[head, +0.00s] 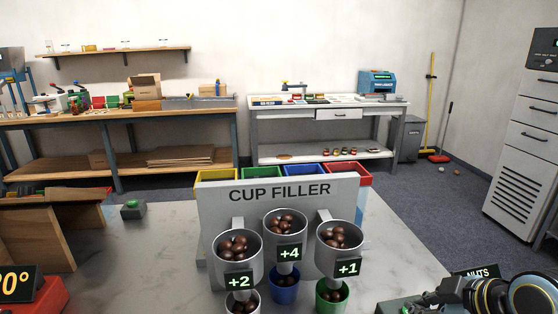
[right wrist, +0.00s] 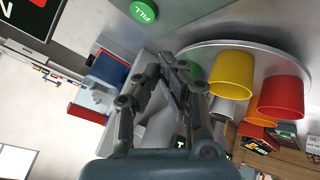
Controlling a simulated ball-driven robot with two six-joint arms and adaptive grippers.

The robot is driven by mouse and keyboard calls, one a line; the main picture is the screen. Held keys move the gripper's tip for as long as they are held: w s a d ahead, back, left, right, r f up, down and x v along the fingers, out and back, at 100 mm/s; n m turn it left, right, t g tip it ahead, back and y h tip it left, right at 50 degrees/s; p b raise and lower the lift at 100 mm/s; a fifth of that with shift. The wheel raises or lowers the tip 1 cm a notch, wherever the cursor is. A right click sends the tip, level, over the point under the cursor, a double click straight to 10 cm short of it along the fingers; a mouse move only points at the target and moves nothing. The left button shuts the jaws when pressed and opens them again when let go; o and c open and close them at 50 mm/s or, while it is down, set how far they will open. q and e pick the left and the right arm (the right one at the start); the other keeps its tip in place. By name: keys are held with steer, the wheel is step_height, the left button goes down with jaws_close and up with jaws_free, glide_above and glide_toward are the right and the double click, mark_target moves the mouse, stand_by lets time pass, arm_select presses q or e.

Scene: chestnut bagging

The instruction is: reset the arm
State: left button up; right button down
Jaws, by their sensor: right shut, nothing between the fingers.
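A yellow cup (right wrist: 231,73) and a red cup (right wrist: 281,96) stand on a round pale plate (right wrist: 215,48) to the right of the fingers. A green FILL button (right wrist: 144,11) lies beyond the fingertips. My left gripper is in neither view.
The cup filler (head: 279,193) stands on the pale table (head: 385,225). Its three hoppers hold brown nuts, above a grey cup (head: 241,304), a blue cup (head: 285,291) and a green cup (head: 331,295). Coloured bins stand behind it. A wooden box (head: 42,230) is at left.

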steer(key=s+r+m+g+h, duration=0.25)
steer(key=s+m, duration=0.25)
steer(key=s, duration=0.6)
steer(key=s+r+m+g+h, duration=0.15)
steer(key=s+r+m, duration=0.3)
steer(key=s, duration=0.55)
step_height(320, 180, down, 31)
steer(key=s+d+g+b, duration=0.1)
steer(key=d+b, duration=0.1)
steer(key=b, duration=0.3)
steer(key=s+d+f+g+y+b, duration=0.1)
steer(key=s+f+b, duration=0.2)
steer(key=s+f, duration=1.6)
steer(key=shift+f, duration=0.9)
steer(key=shift+m+g, duration=0.25)
steer(key=shift+g, duration=0.05)
steer(key=shift+s+d, duration=0.1)
steer(key=shift+s, duration=0.05)
